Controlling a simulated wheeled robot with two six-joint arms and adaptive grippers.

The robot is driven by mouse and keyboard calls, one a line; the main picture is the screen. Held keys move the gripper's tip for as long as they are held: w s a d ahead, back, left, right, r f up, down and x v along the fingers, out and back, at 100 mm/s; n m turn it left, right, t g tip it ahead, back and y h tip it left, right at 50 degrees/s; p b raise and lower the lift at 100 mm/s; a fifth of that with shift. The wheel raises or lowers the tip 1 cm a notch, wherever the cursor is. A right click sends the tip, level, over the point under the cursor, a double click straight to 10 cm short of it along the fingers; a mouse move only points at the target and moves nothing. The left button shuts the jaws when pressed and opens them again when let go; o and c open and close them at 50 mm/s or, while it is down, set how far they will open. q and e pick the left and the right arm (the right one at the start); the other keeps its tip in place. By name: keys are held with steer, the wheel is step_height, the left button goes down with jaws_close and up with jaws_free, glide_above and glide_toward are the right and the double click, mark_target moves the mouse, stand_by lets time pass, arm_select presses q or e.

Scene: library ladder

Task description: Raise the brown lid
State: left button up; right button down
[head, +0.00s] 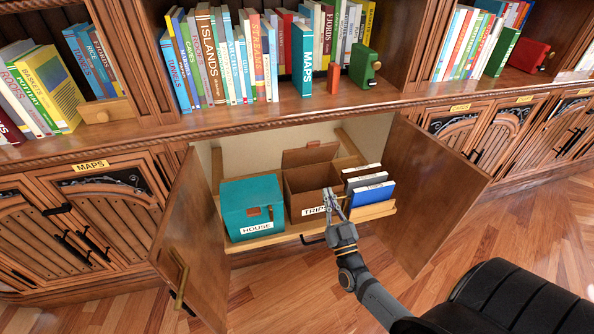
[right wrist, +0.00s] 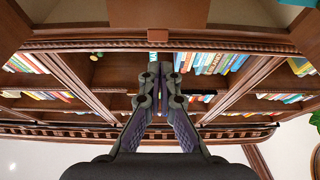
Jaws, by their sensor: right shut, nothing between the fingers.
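The brown box (head: 294,206), with a white label partly hidden by my gripper, stands in the open lower cupboard between a teal box and a row of files. Its brown lid (head: 309,154) stands raised at the back edge, and the dark inside shows. My right gripper (head: 331,193) is in front of the box's right front corner, shut and empty, apart from the lid; I cannot tell whether it touches the box front. In the right wrist view its fingertips (right wrist: 159,68) are close together against the shelves. My left gripper is not in view.
The teal box (head: 240,212) labelled HOUSE is shut on the left. Files with a blue front (head: 372,194) stand on the right. The cupboard doors, left (head: 188,240) and right (head: 425,190), hang open on both sides. Books fill the shelf above.

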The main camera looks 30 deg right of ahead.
mark_target(314, 146)
steer(key=x, duration=1.3)
steer(key=shift+s+d+r+b, duration=0.1)
steer(key=shift+s+r+b, duration=0.05)
steer(key=shift+b, duration=0.2)
steer(key=shift+w+d+r, duration=0.1)
steer(key=shift+w+r, duration=0.1)
steer(key=shift+w, duration=0.25)
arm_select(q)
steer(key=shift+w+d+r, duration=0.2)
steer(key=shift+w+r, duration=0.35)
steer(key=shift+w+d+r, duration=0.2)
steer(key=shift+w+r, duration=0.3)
